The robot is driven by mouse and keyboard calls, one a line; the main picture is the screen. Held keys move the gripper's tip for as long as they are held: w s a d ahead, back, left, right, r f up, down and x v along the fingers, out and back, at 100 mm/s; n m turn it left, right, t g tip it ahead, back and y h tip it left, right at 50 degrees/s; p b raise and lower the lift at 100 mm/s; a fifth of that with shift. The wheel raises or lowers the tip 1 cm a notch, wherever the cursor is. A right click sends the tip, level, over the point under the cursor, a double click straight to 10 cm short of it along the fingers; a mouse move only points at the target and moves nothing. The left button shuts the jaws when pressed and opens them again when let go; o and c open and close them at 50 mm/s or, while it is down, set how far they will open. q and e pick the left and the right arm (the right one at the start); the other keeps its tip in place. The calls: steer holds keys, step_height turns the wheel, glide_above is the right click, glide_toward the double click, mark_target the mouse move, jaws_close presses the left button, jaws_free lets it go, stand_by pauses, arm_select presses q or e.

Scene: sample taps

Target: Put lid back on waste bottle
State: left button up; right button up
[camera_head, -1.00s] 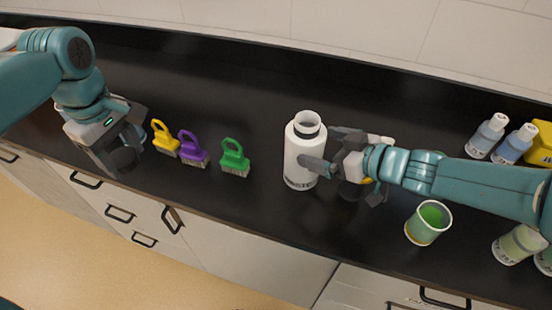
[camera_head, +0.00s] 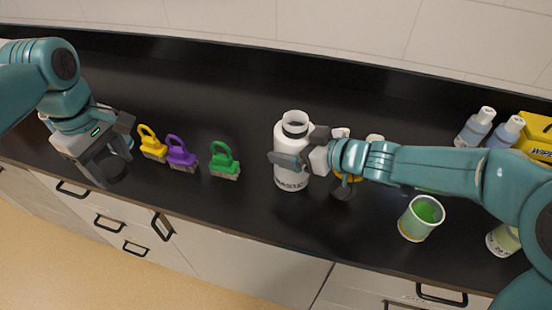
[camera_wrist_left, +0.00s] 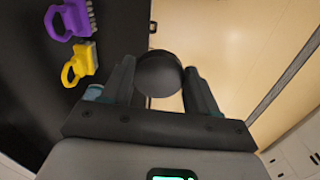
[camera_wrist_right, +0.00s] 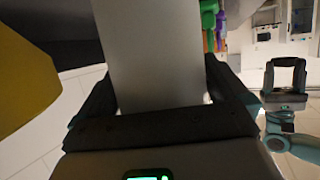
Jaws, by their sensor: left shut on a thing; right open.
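The white waste bottle (camera_head: 291,172) stands upright on the black counter with its mouth uncovered. It also fills the space between the fingers in the right wrist view (camera_wrist_right: 155,60). My right gripper (camera_head: 302,150) is open, with its fingers on either side of the bottle body below the neck. My left gripper (camera_head: 112,150) is shut on the round black lid (camera_wrist_left: 159,74), held near the counter's front edge, far left of the bottle. The fingers grip the lid at its sides.
Yellow (camera_head: 151,145), purple (camera_head: 181,154) and green (camera_head: 224,161) brushes stand between my left gripper and the bottle. A cup of green liquid (camera_head: 421,218) stands right of the bottle, below my right arm. Bottles and a yellow box (camera_head: 535,137) stand at the far right.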

arm_select(q)
steer(key=shift+w+a, duration=0.1)
arm_select(e)
steer(key=c, duration=0.4)
steer(key=shift+w, duration=0.1)
steer(key=c, duration=1.4)
steer(key=shift+o, duration=0.2)
steer(key=shift+r, duration=0.2)
